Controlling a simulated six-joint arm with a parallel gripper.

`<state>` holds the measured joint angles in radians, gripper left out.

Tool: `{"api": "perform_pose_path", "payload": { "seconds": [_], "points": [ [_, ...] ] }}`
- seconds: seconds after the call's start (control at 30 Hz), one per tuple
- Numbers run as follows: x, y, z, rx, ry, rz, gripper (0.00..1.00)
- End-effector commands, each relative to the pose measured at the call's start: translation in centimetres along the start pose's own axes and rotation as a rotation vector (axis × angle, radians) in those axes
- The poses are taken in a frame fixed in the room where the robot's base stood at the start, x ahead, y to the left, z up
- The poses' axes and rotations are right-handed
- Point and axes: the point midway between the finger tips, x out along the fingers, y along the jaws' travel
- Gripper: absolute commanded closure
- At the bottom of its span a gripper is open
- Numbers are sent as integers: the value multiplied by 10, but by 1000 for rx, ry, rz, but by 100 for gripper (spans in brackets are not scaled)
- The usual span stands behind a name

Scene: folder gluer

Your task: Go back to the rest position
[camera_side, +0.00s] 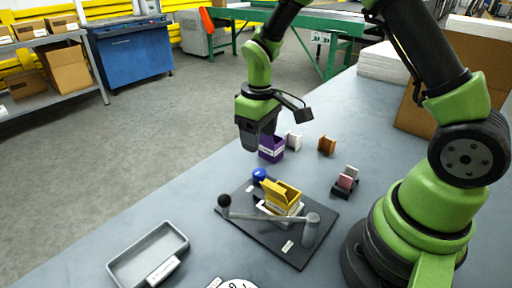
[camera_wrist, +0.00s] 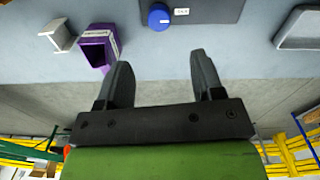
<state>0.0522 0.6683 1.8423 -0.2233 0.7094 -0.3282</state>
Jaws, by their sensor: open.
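My gripper (camera_wrist: 160,85) is open, with nothing between its two grey fingers in the wrist view. In the side view my gripper (camera_side: 254,140) points down above the far part of the table, close to a purple box (camera_side: 272,148). I cannot tell the exact gap between them in the side view. In the wrist view the purple box (camera_wrist: 96,50) lies beyond the left finger, apart from it.
A black fixture plate (camera_side: 262,240) carries a yellow box (camera_side: 283,195), a blue knob (camera_side: 259,174) and a lever (camera_side: 265,215). A grey tray (camera_side: 147,256) sits at front left. White (camera_side: 293,142), brown (camera_side: 326,146) and pink (camera_side: 347,180) pieces stand nearby.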

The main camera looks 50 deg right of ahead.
Motion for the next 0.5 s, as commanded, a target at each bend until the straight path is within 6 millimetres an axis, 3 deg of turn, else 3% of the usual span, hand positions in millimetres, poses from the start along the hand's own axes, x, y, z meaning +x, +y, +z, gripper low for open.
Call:
{"api": "perform_pose_path", "payload": {
  "seconds": [0.23,0.5],
  "points": [
    [-84,-13,21,133,162,-24,39],
    [-161,-35,81,301,361,-105,39]
  ]
}}
